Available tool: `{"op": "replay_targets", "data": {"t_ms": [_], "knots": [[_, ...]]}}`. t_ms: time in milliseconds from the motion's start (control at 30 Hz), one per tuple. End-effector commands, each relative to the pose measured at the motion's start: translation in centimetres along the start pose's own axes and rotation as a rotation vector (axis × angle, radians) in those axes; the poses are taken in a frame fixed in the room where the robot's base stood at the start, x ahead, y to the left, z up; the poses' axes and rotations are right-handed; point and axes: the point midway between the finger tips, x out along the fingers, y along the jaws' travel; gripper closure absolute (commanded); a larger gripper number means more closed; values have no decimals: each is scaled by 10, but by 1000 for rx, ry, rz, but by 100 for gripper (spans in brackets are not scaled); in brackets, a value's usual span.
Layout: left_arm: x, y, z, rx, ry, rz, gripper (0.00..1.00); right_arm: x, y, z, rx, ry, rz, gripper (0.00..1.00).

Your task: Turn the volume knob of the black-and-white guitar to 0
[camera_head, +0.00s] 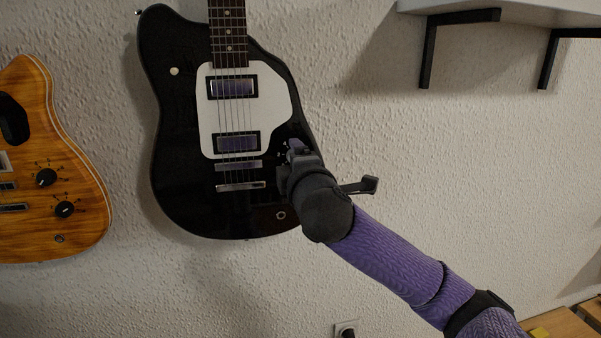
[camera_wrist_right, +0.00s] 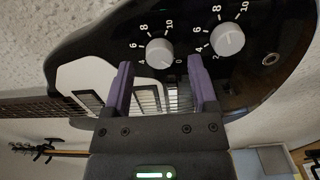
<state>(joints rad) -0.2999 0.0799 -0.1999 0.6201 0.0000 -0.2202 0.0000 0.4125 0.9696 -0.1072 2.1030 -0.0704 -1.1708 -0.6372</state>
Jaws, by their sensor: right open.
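The black-and-white guitar (camera_head: 180,130) hangs upright on the wall, black with a white pickguard. In the right wrist view it has two light grey knobs, each with white numbers around it. The nearer knob (camera_wrist_right: 160,53) sits just beyond and between my fingertips; the other knob (camera_wrist_right: 229,40) is further right. I cannot read which knob is volume, and their pointers are unclear. My right gripper (camera_wrist_right: 160,63) is open and empty; in the head view the right gripper (camera_head: 296,148) is at the guitar's lower right, hiding the knobs. My left gripper is not in view.
An orange wood guitar (camera_head: 75,190) with black knobs hangs at the left. A shelf (camera_head: 510,10) on black brackets is at the upper right. A wall socket (camera_head: 346,330) is low on the wall.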

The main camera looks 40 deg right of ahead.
Motion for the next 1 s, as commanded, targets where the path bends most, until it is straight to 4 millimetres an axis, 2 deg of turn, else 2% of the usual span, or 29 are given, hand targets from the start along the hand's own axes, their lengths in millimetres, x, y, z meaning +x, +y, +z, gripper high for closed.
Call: {"op": "replay_targets", "data": {"t_ms": [100, 233, 300, 400, 900, 967, 1000], "knots": [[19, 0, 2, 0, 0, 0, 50, -29, -6, -1, -3, 4, 5, 25], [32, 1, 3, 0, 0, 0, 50, -63, -6, -1, -4, 4, 3, 25], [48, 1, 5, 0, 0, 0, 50, -72, -7, -1, 4, 2, 9, 25], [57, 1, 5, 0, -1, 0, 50, -82, -5, 0, 1, 2, 5, 25], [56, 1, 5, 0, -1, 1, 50, -85, -3, -1, 1, 2, -4, 25], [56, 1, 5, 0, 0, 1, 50, -84, -16, -5, 21, 13, -41, 25], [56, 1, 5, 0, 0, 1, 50, -83, -35, -11, 53, 27, -93, 25]]}}
